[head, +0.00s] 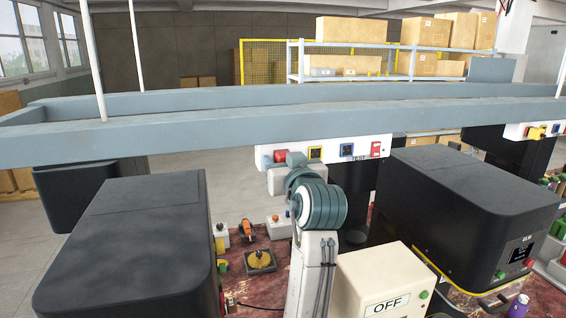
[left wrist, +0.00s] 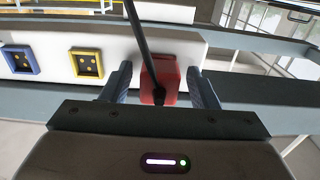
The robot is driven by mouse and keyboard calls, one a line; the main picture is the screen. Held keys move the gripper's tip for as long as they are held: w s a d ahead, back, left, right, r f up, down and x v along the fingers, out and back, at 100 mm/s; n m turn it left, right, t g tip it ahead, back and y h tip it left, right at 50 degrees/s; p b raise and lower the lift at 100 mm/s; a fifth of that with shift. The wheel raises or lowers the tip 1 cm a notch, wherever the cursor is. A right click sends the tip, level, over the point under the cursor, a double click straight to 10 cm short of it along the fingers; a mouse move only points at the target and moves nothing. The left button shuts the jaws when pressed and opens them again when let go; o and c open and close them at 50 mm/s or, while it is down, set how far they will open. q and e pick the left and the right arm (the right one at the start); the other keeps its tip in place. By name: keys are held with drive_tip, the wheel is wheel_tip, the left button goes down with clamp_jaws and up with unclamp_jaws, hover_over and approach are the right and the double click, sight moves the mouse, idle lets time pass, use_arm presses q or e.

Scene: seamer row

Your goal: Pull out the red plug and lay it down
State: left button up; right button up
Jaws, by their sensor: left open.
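The red plug (head: 267,162) sits in the white socket panel (head: 331,152) under the grey beam, at the panel's left end. In the left wrist view the red plug (left wrist: 171,74) stands between the two fingers of my open left gripper (left wrist: 159,72), with a visible gap on each side. A black cable (left wrist: 141,45) runs from the plug up across that view. In the head view my left gripper (head: 284,160) is at the plug and partly covers it. My right gripper is not in view.
A yellow socket (left wrist: 87,64) and a blue socket (left wrist: 20,62) are beside the plug. The grey beam (head: 220,135) runs above the panel. Below are a black machine (head: 130,245), a cream OFF box (head: 385,275) and a bench (head: 265,290) with small items.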

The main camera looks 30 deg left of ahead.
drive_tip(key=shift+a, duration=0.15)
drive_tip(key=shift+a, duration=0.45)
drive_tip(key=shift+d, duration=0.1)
use_arm(q)
clamp_jaws()
drive_tip(key=shift+d, duration=0.1)
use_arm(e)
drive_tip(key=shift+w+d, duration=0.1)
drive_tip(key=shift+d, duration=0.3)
use_arm(q)
drive_tip(key=shift+f, duration=0.1)
drive_tip(key=shift+s+d, duration=0.15)
drive_tip(key=shift+v, duration=1.25)
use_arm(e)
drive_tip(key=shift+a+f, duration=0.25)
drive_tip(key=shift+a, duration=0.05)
